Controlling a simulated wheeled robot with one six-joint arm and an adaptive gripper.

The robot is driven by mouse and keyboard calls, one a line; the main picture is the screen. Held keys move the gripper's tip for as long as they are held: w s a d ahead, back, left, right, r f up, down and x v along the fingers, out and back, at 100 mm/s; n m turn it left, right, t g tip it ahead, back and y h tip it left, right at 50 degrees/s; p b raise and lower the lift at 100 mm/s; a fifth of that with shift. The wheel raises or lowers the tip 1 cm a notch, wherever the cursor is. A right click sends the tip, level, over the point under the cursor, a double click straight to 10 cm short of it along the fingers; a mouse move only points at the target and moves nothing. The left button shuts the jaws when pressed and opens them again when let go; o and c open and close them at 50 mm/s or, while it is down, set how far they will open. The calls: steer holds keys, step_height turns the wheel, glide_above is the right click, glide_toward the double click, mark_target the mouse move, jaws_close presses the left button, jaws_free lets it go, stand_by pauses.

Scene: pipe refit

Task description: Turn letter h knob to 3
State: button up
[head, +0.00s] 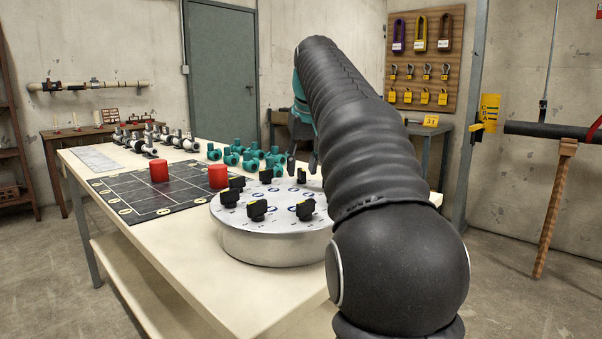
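Some stand along the near side, such as the front knob (257,210) and the right front knob (305,209). A far knob (301,175) stands near the back of the panel. The letters and numbers are too small to read, so I cannot tell which knob is h. My gripper (302,164) points down over the back of the panel, its dark fingers apart on either side above the far knob. I cannot tell whether it touches that knob. My arm hides the panel's right side.
On the table (190,255) lie a black grid mat (130,190) with two red cylinders (159,171), several teal pipe fittings (250,160) and grey-white pipe pieces (150,140). The front left tabletop is clear.

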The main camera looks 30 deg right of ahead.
steer(key=shift+w+f, duration=0.15)
steer(key=shift+f, duration=0.25)
jaws_close()
steer(key=shift+a, duration=0.1)
